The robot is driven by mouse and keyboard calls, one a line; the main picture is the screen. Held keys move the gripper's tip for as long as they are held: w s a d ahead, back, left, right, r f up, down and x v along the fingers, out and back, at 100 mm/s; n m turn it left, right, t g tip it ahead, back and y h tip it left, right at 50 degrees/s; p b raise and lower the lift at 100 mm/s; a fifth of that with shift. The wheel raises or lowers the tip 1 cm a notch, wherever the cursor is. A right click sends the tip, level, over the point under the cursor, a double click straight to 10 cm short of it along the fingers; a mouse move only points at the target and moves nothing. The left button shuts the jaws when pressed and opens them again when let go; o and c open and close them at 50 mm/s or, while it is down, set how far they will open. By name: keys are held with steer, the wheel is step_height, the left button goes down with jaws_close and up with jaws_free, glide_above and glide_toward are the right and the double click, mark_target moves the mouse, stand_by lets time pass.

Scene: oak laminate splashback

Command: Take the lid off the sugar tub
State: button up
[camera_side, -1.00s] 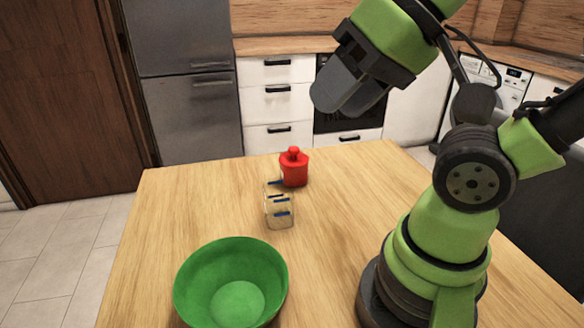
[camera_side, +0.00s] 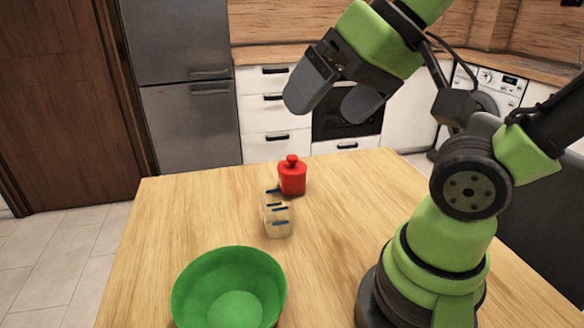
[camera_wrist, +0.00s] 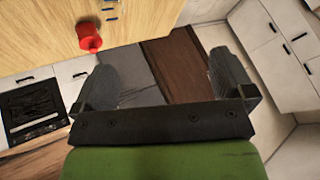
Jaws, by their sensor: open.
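The sugar tub (camera_side: 292,180) is a small red pot near the far edge of the wooden table. Its red lid with a round knob (camera_side: 292,162) sits on top. In the wrist view the red tub (camera_wrist: 89,38) shows at the upper left, outside the fingers. My gripper (camera_side: 330,101) is open and empty, high above the table's far side, above and to the right of the tub. In the wrist view its two dark fingers (camera_wrist: 165,78) stand wide apart with nothing between them.
A clear-looking block-like holder with blue pieces (camera_side: 276,215) stands just in front of the tub. A large green bowl (camera_side: 231,290) is at the table's near left. The table (camera_side: 165,215) is bare to the left and right of the holder.

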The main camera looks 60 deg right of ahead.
steer(key=w+d+f+m+g+h, duration=0.1)
steer(key=w+d+f+m+h, duration=0.15)
steer(key=w+d, duration=0.45)
steer(key=m+g+h, duration=0.2)
steer(key=g, duration=0.1)
glide_above(292, 157)
steer(key=s+a, duration=0.2)
steer(key=f, duration=1.6)
steer(key=shift+d+f, duration=0.2)
steer(key=shift+f, duration=0.1)
steer(key=shift+w+x, duration=0.15)
steer(key=shift+x, duration=1.35)
steer(key=shift+w+x, duration=0.1)
steer(key=shift+x, duration=1.45)
steer(key=shift+d+r, duration=0.1)
steer(key=shift+c, duration=0.5)
steer(key=c, duration=0.7)
